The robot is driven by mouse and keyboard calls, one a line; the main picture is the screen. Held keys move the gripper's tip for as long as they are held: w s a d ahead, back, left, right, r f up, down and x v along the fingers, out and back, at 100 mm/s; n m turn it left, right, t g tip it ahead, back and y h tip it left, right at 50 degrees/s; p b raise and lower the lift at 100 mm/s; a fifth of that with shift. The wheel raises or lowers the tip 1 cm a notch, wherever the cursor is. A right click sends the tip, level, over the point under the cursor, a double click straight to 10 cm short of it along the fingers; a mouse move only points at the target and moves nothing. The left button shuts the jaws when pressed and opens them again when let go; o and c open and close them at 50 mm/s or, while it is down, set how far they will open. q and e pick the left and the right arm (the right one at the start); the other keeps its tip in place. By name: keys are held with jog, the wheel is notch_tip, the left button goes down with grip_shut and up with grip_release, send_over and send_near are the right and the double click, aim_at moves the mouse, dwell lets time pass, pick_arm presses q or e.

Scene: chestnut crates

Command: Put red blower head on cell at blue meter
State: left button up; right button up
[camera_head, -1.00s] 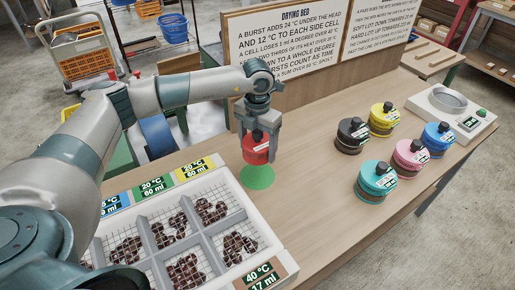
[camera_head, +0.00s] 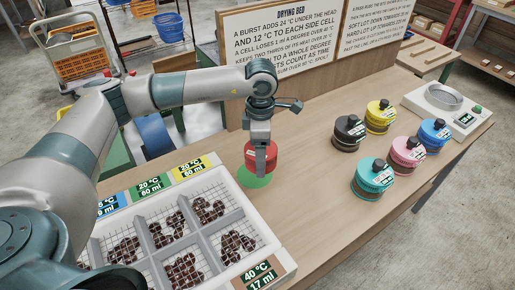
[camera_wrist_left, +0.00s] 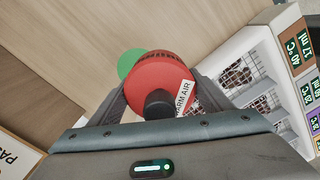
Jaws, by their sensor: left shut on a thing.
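The red blower head (camera_head: 261,158) is a short red cylinder with a black knob and a "WARM AIR" label. My left gripper (camera_head: 262,150) is shut on it over the green disc (camera_head: 250,181) on the bench; I cannot tell whether it touches. The wrist view shows the red head (camera_wrist_left: 160,85) between the fingers, the green disc (camera_wrist_left: 128,62) partly behind it. The white tray (camera_head: 268,243) has mesh-covered cells of chestnuts. The blue meter (camera_head: 108,207) is at its back left, partly hidden by my arm. My right gripper is out of view.
Green (camera_head: 151,187) and yellow (camera_head: 190,169) meters line the tray's back edge; another meter (camera_head: 260,275) is in front. Black, yellow, teal, pink and blue heads (camera_head: 372,178) stand on the right near a scale (camera_head: 440,97). A sign board (camera_head: 283,60) stands behind. Bench between is clear.

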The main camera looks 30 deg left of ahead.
pick_arm(q)
jog(key=s+d+r+m, duration=0.2)
jog(key=s+m, duration=0.3)
jog(key=m, duration=0.6)
jog(key=s+d+r+m, duration=0.2)
jog(key=s+m, duration=0.4)
jog(key=m, duration=0.6)
jog(key=shift+d+r, duration=0.25)
jog(key=shift+d, duration=0.15)
jog(key=shift+s, duration=0.15)
